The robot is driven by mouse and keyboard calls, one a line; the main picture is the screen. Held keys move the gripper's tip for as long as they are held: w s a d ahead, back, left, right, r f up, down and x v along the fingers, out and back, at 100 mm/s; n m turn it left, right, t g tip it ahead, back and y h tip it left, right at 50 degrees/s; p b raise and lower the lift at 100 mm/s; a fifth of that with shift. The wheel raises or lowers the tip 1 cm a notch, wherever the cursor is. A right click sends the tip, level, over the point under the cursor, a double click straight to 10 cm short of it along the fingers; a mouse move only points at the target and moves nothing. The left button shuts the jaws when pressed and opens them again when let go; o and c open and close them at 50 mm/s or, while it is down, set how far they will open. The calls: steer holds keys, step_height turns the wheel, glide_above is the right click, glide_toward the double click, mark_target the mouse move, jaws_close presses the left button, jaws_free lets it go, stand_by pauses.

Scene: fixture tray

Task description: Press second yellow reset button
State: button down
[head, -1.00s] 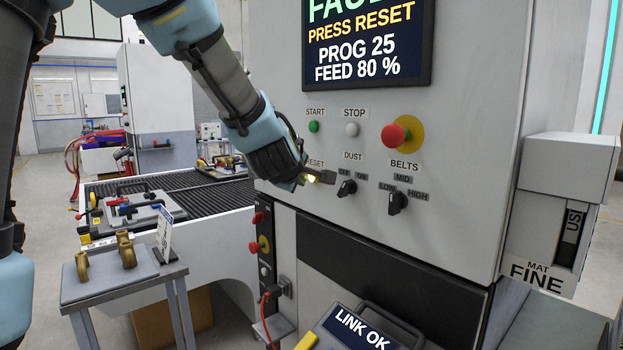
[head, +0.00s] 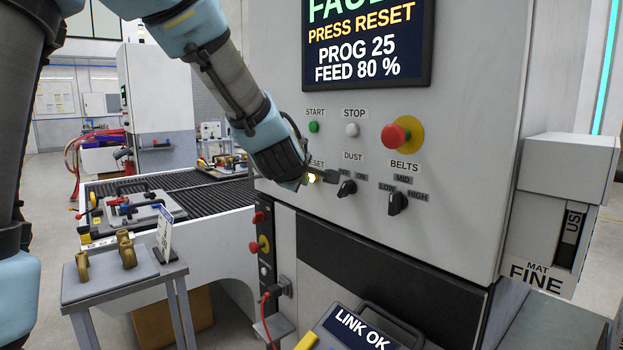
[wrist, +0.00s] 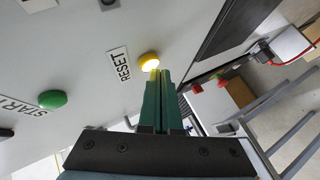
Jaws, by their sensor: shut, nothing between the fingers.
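A lit yellow button (head: 312,179) sits on the grey machine panel beside a RESET label, partly hidden by my gripper in the head view. In the wrist view the glowing button (wrist: 148,61) stands clear beside the RESET label (wrist: 119,65). My gripper (head: 322,160) is shut and empty in front of the panel. In the wrist view its green fingertips (wrist: 160,73) lie right beside the button's lower right edge. I cannot tell whether they touch it. The screen (head: 367,40) reads PRESS RESET. I see no other button labelled RESET.
A green START button (head: 313,127), white STOP button (head: 352,130) and red emergency knob (head: 395,135) are above. The DUST (head: 347,188) and BELTS (head: 397,202) switches are to the right. A small table (head: 125,285) with brass parts stands lower left.

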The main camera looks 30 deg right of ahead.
steer(key=shift+d, duration=0.45)
stand_by(0.3)
steer(key=shift+a, duration=0.15)
steer(key=shift+s+a+b, duration=0.1)
steer(key=shift+a+b, duration=0.4)
steer(key=shift+a, duration=0.2)
steer(key=shift+a, duration=0.1)
steer(key=shift+s+a+b, duration=0.25)
steer(key=shift+a+b, duration=0.8)
steer(key=shift+a, duration=0.15)
steer(key=shift+s+a+b, duration=0.25)
steer(key=shift+a+b, duration=0.8)
steer(key=shift+a, duration=0.15)
